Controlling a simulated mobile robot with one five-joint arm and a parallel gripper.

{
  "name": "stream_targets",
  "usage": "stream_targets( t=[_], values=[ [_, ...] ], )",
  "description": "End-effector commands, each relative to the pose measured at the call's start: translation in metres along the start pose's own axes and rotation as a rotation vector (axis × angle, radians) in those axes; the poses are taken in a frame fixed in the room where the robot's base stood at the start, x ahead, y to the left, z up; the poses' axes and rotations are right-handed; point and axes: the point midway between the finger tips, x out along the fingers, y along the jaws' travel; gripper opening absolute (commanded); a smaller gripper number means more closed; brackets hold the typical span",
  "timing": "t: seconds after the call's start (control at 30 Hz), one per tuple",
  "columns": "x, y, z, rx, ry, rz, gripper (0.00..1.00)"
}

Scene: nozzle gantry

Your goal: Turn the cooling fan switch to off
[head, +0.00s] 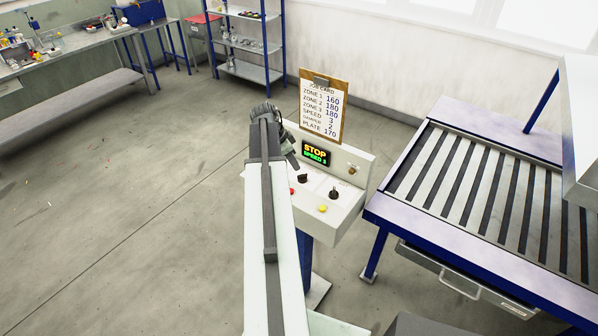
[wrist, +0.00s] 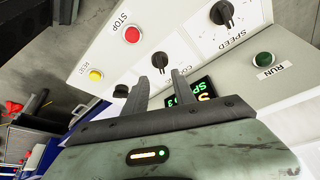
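In the wrist view a black rotary knob (wrist: 160,60) sits on the white control panel (wrist: 189,50). The label beside it starts with "CO"; the rest is hidden, as is its exact setting. In the head view my gripper (head: 291,152) is over the panel's left part (head: 345,158). Two black knobs show there, but their labels are too small to read.
Nearby are a SPEED knob (wrist: 222,14), a red STOP button (wrist: 132,34), a yellow button (wrist: 95,75) and a green RUN button (wrist: 264,59). A job card (head: 322,108) stands behind. A slatted conveyor (head: 440,165) is right; open floor (head: 120,190) is left.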

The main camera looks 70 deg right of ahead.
Motion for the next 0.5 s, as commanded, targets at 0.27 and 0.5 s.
stream_targets(
  t=[0.27, 0.5],
  values=[
    [0.044, -0.001, 0.004, -0.001, -0.001, -0.001, 0.32],
    [0.077, -0.001, 0.004, -0.003, -0.001, -0.002, 0.32]
  ],
)
